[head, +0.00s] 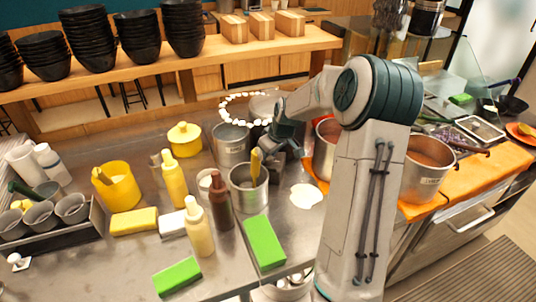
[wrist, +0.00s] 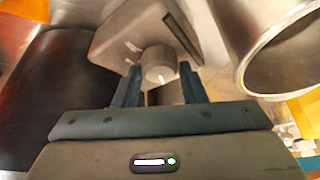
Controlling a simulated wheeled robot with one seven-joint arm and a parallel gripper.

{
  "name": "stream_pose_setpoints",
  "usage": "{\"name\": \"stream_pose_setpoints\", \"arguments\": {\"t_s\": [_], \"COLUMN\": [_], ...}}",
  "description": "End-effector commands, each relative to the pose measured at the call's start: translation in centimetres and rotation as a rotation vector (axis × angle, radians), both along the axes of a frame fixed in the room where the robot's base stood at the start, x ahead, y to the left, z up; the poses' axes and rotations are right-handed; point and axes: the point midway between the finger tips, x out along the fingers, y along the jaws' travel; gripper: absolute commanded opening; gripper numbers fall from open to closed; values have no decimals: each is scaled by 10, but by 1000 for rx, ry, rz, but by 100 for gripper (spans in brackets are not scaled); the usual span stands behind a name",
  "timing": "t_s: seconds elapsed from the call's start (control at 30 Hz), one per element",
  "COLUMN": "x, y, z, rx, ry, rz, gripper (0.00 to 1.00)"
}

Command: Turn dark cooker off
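A round grey knob (wrist: 158,66) with a pale mark sticks out from a light grey appliance body (wrist: 122,32) in the wrist view. My gripper (wrist: 160,82) is open, with one dark blue finger on each side of the knob and what look like small gaps; contact cannot be told. A black, smooth surface (wrist: 45,85) fills the left of that view. I cannot tell whether it belongs to the dark cooker. In the head view my gripper (head: 285,143) is low over the counter beside metal pots, and the knob is hidden there.
A metal pot (head: 247,190) with a yellow utensil stands left of my gripper, and another pot (head: 231,145) behind it. A soup pot (head: 427,167) is right of my arm. Bottles, sponges and a yellow pot (head: 117,187) crowd the left counter. A large metal rim (wrist: 285,45) is close at right.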

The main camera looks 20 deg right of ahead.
Motion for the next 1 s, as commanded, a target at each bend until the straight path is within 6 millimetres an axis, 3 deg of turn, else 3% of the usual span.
{"name": "stream_pose_setpoints", "arguments": {"t_s": [0.3, 0.47, 1.0], "x": [0, -4, -42], "y": [0, -2, -19], "z": [0, 12, 111], "rx": [0, -1, -3], "ry": [0, -1, -2], "rz": [-1, -2, -2], "gripper": [44, 44, 44]}}
